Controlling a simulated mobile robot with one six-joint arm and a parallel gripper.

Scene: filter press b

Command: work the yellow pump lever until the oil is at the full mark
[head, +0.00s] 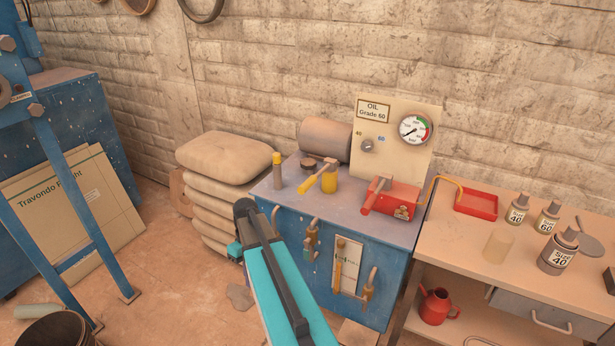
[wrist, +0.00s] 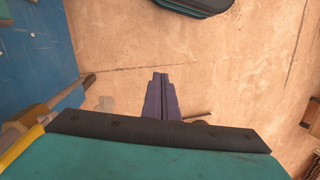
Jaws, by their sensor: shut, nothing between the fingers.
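A yellow cylinder pump (head: 329,183) stands on the blue cabinet's top, with a slanted yellow lever (head: 309,184) reaching to the left.
The blue cabinet (head: 285,225) has several handled valves on its front. Stacked sacks (head: 222,160) stand to its left. A workbench (head: 455,230) with bottles and a red tray (head: 477,203) stands right. A red watering can (head: 436,306) is below. Floor at the left is partly clear.

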